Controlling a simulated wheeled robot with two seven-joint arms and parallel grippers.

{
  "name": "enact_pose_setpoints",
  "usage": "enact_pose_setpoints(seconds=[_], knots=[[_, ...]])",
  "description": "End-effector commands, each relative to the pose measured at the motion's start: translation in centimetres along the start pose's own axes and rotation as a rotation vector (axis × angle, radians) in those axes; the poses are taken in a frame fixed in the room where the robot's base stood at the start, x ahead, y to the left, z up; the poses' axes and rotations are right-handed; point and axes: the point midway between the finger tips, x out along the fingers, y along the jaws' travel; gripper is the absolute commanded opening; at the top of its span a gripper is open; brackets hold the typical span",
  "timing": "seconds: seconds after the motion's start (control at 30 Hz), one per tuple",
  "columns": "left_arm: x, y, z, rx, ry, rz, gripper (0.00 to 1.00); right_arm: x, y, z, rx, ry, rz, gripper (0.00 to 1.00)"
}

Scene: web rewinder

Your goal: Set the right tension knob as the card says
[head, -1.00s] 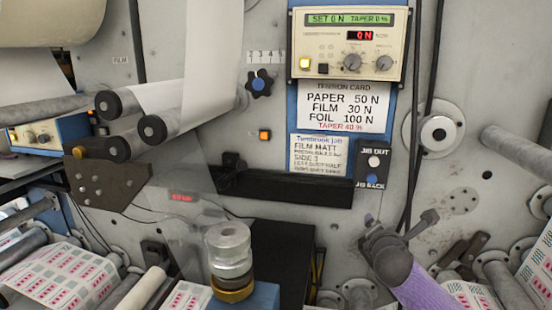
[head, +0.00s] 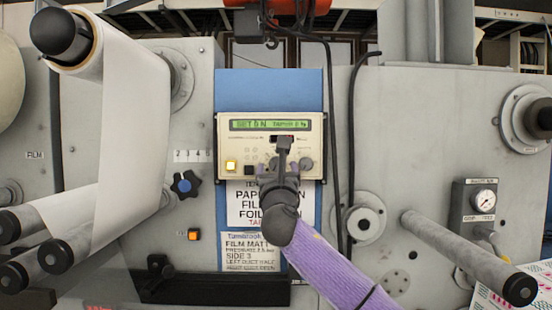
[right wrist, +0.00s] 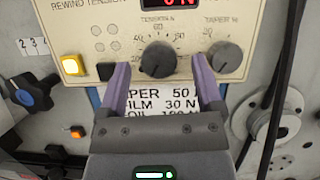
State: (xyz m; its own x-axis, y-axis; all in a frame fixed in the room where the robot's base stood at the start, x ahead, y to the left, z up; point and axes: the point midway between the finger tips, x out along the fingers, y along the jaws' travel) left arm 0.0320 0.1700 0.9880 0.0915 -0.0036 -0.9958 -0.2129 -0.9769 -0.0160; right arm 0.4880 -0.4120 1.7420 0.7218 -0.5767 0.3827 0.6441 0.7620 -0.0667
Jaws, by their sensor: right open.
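The cream tension controller (head: 228,150) is upright on the blue panel. Its green display (head: 270,125) reads SET 0 N, TAPER 0 %. In the right wrist view its left knob (right wrist: 158,59), marked tension, and right knob (right wrist: 225,57), marked taper, both show. My right gripper (head: 284,142) is open in front of the controller. In the right wrist view its purple fingers (right wrist: 159,72) point toward the tension knob, one to each side in the picture; contact cannot be told. The tension card (head: 240,192) below lists paper, film and foil, partly covered by my arm.
The job card (head: 250,245) reads FILM MATT, SIDE 3. A lit yellow button (head: 231,167) and a black button sit left of the knobs. Black cables (head: 348,150) hang to the right, and a grey roller (head: 465,255) juts out.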

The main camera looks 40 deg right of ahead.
Motion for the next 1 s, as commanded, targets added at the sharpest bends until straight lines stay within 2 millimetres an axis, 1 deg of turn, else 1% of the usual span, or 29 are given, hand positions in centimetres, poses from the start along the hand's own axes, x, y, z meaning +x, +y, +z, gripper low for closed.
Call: enact_pose_setpoints(seconds=[0.03, 0.1, 0.37, 0.4, 0.47, 0.5, 0.67, 0.7, 0.77, 1.0], knots=[[-0.34, -0.02, -0.03, 0.0, 0.0, 0.0, 0.0, 0.39, 0.01, 0.12, 0.001, 0.001, -0.001, 0.84], [-0.41, -0.02, -0.03, 0.0, 0.0, 0.0, 0.0, 0.65, 0.03, 0.02, 0.001, 0.001, 0.001, 0.84], [-0.34, -0.02, -0.02, 0.0, 0.0, 0.0, 0.0, 0.7, 0.05, -0.12, 0.001, 0.001, 0.002, 0.84], [-0.34, -0.03, -0.02, 0.0, 0.0, 0.0, 0.0, 0.69, 0.05, -0.12, 0.001, 0.001, 0.002, 0.76], [-0.34, -0.03, -0.02, 0.0, 0.0, 0.0, 0.0, 0.69, 0.05, -0.12, 0.001, 0.001, 0.002, 0.63], [-0.34, -0.03, -0.01, 0.0, 0.0, 0.0, 0.0, 0.69, 0.05, -0.12, 0.001, 0.001, 0.002, 0.55], [-0.34, -0.03, -0.01, 0.0, 0.0, 0.0, 0.0, 0.69, 0.05, -0.12, 0.001, 0.001, 0.002, 0.21], [-0.34, -0.03, 0.0, 0.0, 0.0, 0.0, 0.0, 0.68, 0.05, -0.12, 0.001, 0.001, 0.002, 0.12], [-0.34, -0.03, 0.0, 0.0, 0.0, 0.0, 0.0, 0.68, 0.05, -0.12, 0.001, 0.001, 0.002, 0.0], [-0.31, -0.03, 0.01, 0.0, 0.0, 0.0, 0.0, 0.68, 0.08, -0.13, 0.013, 0.001, -0.003, 0.0]])
